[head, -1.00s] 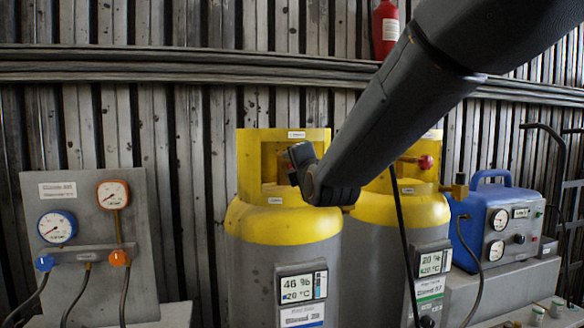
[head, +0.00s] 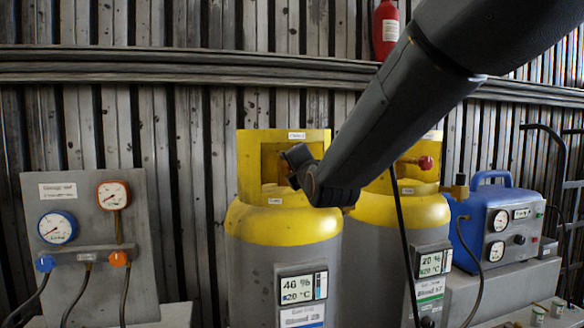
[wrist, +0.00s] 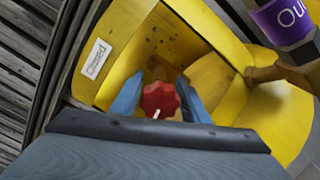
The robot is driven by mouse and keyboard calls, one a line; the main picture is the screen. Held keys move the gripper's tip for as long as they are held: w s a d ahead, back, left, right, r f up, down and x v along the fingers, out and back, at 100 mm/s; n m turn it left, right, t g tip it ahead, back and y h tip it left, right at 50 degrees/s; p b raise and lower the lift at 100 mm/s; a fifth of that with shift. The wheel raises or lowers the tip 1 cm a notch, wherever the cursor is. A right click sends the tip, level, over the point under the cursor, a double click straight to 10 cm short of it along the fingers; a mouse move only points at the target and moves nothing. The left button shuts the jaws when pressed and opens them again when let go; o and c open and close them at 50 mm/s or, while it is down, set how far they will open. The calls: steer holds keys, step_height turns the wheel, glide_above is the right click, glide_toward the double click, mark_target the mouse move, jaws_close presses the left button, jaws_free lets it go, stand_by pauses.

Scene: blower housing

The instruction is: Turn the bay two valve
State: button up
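The red valve knob (wrist: 160,99) sits inside the yellow collar (wrist: 222,85) of the left gas cylinder (head: 256,262). My gripper (wrist: 160,88) has its two blue fingers on either side of the knob, and they look closed up against its rim. A white mark shows on the knob's lower edge. In the head view my gripper (head: 298,165) is at the collar opening, and the wrist hides this knob. The right cylinder (head: 375,255) has its own red knob (head: 426,163), free of my gripper. I cannot read which bay is which.
A white tag (wrist: 95,58), seemingly reading "Closed", is on the collar. A purple-labelled fitting (wrist: 287,18) is close on the right. A gauge panel (head: 140,215) stands left; a blue machine (head: 482,228) stands right. A dark hose (head: 402,230) hangs before the right cylinder.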

steer(key=shift+o, duration=1)
steer(key=shift+s, duration=0.1)
steer(key=b+v, duration=0.1)
steer(key=v, duration=0.6)
steer(key=shift+s+b, duration=0.35)
steer(key=shift+d, duration=0.1)
